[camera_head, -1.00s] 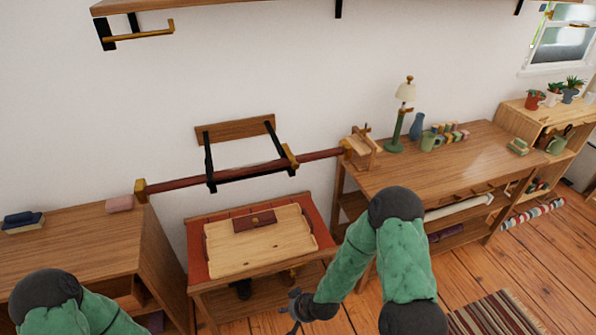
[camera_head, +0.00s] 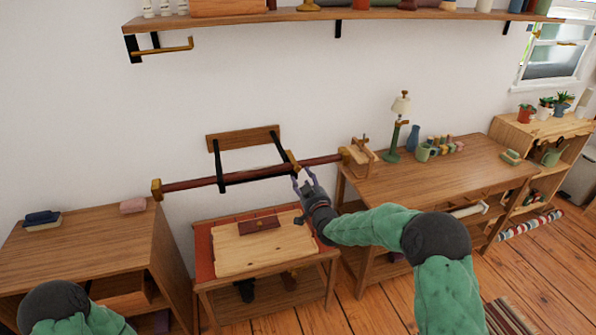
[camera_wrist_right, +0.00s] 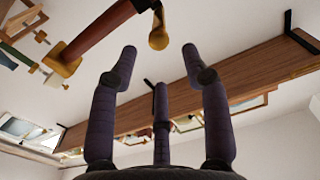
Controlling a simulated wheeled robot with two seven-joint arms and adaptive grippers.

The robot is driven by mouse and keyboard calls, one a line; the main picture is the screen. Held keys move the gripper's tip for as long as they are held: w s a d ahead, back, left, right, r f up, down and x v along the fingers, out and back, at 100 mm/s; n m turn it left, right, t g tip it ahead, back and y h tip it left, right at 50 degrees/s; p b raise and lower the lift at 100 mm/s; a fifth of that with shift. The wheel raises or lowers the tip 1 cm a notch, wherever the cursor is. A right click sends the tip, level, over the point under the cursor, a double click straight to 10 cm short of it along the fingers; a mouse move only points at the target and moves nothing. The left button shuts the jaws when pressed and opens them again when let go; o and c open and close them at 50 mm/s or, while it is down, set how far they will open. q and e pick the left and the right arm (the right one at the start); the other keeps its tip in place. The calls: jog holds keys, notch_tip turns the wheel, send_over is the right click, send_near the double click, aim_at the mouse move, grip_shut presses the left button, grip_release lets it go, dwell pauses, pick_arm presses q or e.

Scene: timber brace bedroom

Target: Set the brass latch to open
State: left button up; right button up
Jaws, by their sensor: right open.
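The brass latch (camera_head: 292,160) sits on the dark red bar (camera_head: 250,174), at the right-hand black bracket arm. A brass piece, probably the same latch, shows in the right wrist view (camera_wrist_right: 158,36), just beyond and between my fingertips. My right gripper (camera_head: 302,178) is open and empty, its fingers pointing up close below the latch. I cannot tell whether they touch it. In the right wrist view its fingers (camera_wrist_right: 159,55) are spread apart. The latch's exact setting is too small to read. My left gripper is out of view.
A small table (camera_head: 205,250) with a wooden board stands below the bar. A desk (camera_head: 460,172) with a lamp (camera_head: 394,140) stands right, a cabinet (camera_head: 90,235) left. A long shelf (camera_head: 280,18) runs above.

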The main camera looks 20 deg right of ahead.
aim_at(298, 170)
jog(key=shift+w+a+b, duration=0.15)
jog(key=shift+w+b, duration=0.35)
jog(key=shift+w, duration=3.05)
